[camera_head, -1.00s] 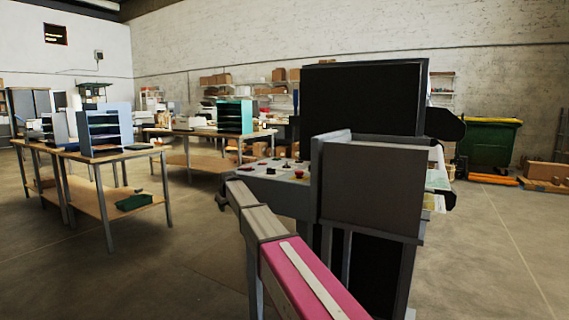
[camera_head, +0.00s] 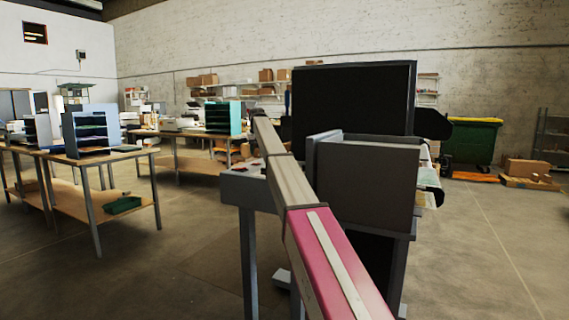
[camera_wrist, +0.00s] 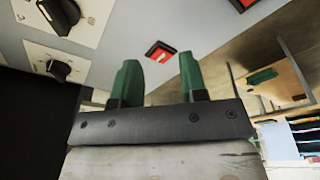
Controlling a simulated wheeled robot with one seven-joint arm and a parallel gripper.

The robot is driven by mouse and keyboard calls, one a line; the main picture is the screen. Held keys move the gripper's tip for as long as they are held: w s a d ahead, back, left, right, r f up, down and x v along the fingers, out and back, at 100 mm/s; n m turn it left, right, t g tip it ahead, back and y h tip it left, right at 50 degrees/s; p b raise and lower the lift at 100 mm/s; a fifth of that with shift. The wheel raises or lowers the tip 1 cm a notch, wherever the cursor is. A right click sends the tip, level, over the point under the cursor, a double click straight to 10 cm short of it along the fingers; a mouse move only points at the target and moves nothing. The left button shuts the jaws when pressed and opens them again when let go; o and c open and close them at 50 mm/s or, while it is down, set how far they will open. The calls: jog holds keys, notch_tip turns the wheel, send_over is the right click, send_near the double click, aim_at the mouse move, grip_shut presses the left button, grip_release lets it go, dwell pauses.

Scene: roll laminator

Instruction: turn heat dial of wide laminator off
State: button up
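The wide laminator (camera_head: 355,105) stands right of centre in the head view, with a dark upper body and a grey side box. My arm crosses in front of its control panel (camera_head: 242,188) and hides most of it. In the wrist view, two black dials (camera_wrist: 60,14) (camera_wrist: 60,70) on white plates sit at the upper left; I cannot tell which is the heat dial. A red switch (camera_wrist: 160,51) shows beyond the fingers. My gripper (camera_wrist: 161,75) has two green fingers spread apart with nothing between them, to the right of the dials. My gripper is not visible in the head view.
A workbench with a grey shelf unit (camera_head: 92,130) stands at left, and another with a teal organiser (camera_head: 223,117) stands behind. A green bin (camera_head: 473,141) is at the back right. The floor between the left bench and the laminator is clear.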

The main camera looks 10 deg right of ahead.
jog(key=s+d+r+m+g, duration=0.25)
jog(key=d+r, duration=0.25)
jog(key=d, duration=0.6)
jog(key=shift+m, duration=0.35)
jog(key=f, duration=1.1)
jog(key=shift+w+d, duration=0.2)
jog(key=shift+w, duration=0.15)
jog(key=shift+r, duration=0.1)
grip_shut()
